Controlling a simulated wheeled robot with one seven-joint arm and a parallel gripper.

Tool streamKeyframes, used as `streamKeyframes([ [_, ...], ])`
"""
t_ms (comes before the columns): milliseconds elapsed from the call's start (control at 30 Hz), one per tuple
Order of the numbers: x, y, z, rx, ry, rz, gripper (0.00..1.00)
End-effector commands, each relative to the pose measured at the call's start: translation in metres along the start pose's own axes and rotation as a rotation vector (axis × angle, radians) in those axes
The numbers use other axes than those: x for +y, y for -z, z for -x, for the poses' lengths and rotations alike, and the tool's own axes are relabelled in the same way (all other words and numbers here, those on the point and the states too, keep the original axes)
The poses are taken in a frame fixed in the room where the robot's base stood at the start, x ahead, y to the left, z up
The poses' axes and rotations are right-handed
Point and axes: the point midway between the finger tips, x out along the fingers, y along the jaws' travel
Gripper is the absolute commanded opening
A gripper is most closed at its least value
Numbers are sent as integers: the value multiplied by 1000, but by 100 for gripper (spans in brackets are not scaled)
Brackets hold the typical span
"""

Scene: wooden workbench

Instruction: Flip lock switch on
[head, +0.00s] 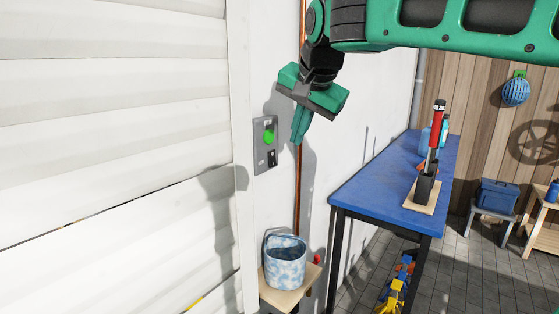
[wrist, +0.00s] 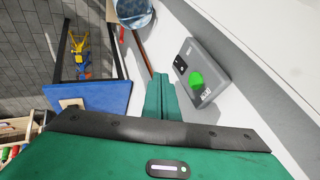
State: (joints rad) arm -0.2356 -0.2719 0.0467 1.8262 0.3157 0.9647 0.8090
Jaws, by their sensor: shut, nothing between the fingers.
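A grey switch box (head: 258,142) is fixed to the white wall beside the shutter. It has a big green button (head: 269,137) and, below that, a small dark lock switch (head: 271,158). The box (wrist: 212,68), the green button (wrist: 196,80) and the dark switch (wrist: 180,64) also show in the wrist view, right of my fingers. The switch's setting is too small to tell. My gripper (head: 299,138) is shut and empty, pointing down, to the right of the box in the head view. In the wrist view its green fingers (wrist: 161,92) are together and look apart from the box.
A speckled bucket (head: 285,266) stands on a small wooden shelf (head: 282,297) below the box. A copper pipe (head: 298,200) runs down the wall behind my gripper. A blue workbench (head: 375,185) with tools stands to the right. The white shutter (head: 110,120) fills the left.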

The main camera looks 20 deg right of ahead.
Motion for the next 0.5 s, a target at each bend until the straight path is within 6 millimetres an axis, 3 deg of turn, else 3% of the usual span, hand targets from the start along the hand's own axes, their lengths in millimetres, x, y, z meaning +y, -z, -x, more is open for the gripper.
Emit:
streamKeyframes([
  [267,2,1,-6,-1,-4,0,0],
  [500,3,1,-41,-2,-7,-1,0],
])
